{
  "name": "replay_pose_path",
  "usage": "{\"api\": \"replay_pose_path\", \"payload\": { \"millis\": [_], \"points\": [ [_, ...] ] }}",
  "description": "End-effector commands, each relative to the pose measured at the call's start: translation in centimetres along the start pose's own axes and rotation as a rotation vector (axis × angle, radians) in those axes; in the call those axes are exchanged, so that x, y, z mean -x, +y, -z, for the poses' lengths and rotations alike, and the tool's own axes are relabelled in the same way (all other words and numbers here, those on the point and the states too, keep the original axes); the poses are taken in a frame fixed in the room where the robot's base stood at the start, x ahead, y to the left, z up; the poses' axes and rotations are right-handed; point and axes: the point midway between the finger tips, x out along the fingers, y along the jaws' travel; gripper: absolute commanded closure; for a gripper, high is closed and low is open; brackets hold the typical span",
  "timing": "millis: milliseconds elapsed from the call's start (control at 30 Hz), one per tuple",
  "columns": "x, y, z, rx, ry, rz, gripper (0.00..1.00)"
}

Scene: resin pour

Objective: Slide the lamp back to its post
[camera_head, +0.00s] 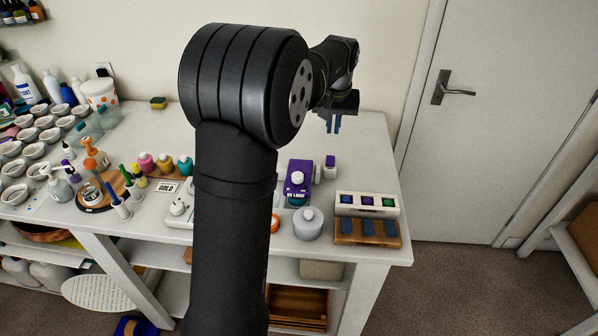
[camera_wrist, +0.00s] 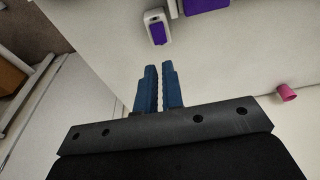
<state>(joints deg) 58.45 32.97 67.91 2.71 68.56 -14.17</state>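The purple UV lamp (camera_head: 299,176) is near the right end of the white table, with a teal item partly showing under its front. Just right of it stands a small white block with a purple face (camera_head: 330,162), possibly the post; I cannot tell for sure. In the wrist view, the white block (camera_wrist: 157,28) is beyond my fingertips and part of the purple lamp (camera_wrist: 206,5) shows at the top edge.
A white box with coloured buttons (camera_head: 366,204) and a wooden tray with blue pads (camera_head: 367,232) stand front right. A lidded jar (camera_head: 308,224) is in front of the lamp. A pink cup (camera_wrist: 287,92) lies right in the wrist view. The table's back right is clear.

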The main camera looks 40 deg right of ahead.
Motion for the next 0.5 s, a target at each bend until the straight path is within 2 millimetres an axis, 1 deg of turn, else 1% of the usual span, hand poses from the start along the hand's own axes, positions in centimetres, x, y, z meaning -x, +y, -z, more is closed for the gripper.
{"api": "replay_pose_path", "payload": {
  "millis": [33,67,133,200,300,400,500],
  "points": [
    [0.3,-0.2,-0.1,-0.002,-0.003,0.001,0.82],
    [0.7,-0.6,-0.3,-0.006,-0.008,0.002,0.76],
    [2.4,-1.7,-1.2,-0.024,-0.028,0.007,0.63],
    [4.5,-3.4,-2.7,-0.051,-0.062,0.012,0.49],
    [7.4,-5.5,-5.0,-0.096,-0.115,0.015,0.49],
    [9.6,-7.0,-6.9,-0.131,-0.157,0.013,0.49],
    [10.6,-7.7,-8.0,-0.152,-0.182,0.011,0.49]
  ]
}}
